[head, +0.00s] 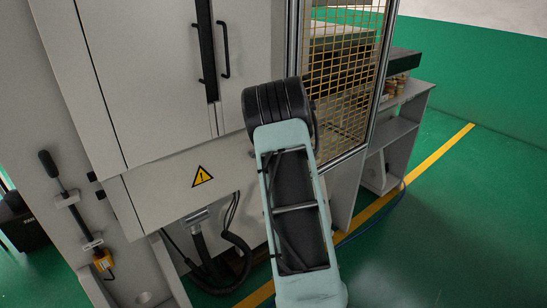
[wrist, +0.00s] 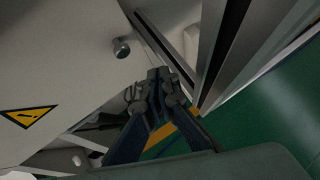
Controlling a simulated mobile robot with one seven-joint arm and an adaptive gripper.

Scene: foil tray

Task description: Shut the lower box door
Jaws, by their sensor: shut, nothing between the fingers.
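The lower box door appears to be the pale panel (head: 165,195) with a yellow warning triangle, low on the grey cabinet in the head view. It fills the upper left of the wrist view (wrist: 60,55), with a round metal knob (wrist: 122,48) near its right edge. A dark gap runs beside that edge, but how far the door stands open I cannot tell. My gripper (wrist: 160,74) is shut and empty in the wrist view, just below and right of the knob, apart from it in the picture. In the head view my arm hides the gripper.
A tall upper door (head: 150,75) with black handles (head: 223,50) is above. A yellow mesh guard (head: 338,75) in a metal frame stands to the right; its post (wrist: 222,55) is close to my gripper. Black hoses (head: 205,262) hang below. Green floor lies open at right.

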